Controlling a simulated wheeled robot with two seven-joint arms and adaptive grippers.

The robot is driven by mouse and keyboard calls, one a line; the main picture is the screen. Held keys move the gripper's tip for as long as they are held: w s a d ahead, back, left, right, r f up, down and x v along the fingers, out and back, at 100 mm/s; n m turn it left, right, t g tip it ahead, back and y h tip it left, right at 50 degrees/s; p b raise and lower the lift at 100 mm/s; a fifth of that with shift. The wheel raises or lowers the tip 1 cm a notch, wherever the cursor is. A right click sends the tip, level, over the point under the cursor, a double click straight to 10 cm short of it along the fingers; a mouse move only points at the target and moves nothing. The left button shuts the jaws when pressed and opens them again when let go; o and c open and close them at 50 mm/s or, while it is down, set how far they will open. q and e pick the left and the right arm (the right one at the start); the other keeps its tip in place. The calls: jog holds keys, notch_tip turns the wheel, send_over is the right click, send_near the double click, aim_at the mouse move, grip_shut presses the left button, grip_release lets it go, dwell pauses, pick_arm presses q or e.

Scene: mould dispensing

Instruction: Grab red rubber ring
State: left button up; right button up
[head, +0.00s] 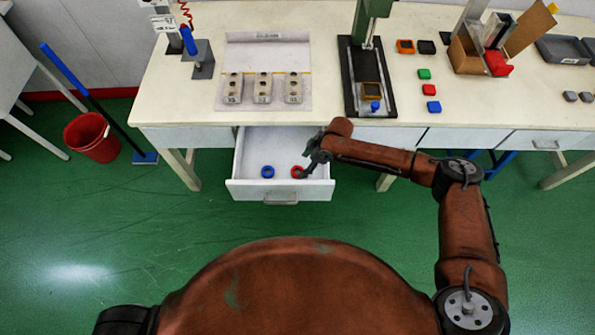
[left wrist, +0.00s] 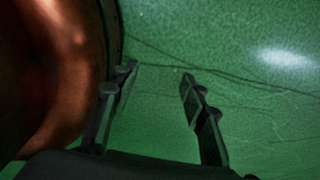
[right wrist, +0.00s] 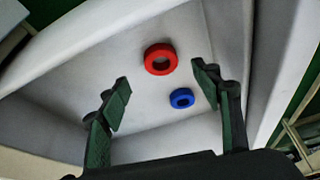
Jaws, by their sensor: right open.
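The red rubber ring (head: 297,172) lies flat on the floor of the open white drawer (head: 240,190), toward its right side. A blue ring (head: 267,172) lies to its left in the head view. In the right wrist view the red ring (right wrist: 160,59) and the blue ring (right wrist: 181,98) show beyond and between the open fingers of my right gripper (right wrist: 160,82). The gripper holds nothing. My left gripper (left wrist: 158,75) is open and empty over the green floor; it is not visible in the head view.
The drawer's walls stand around the rings, below the table (head: 200,105). On the table are several grey mould blocks (head: 263,88), a press with a black base (head: 350,100) and coloured blocks (head: 429,89). A red bucket (head: 90,142) stands at left.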

aim_at(297, 173)
jog(key=x, duration=0.2)
jog(key=b+x, duration=0.1)
jog(key=x, duration=0.2)
jog(key=shift+d+f, duration=0.15)
jog(key=shift+f, duration=0.35)
jog(key=shift+s, duration=0.1)
jog(key=shift+c, duration=0.5)
jog(key=c, duration=1.1)
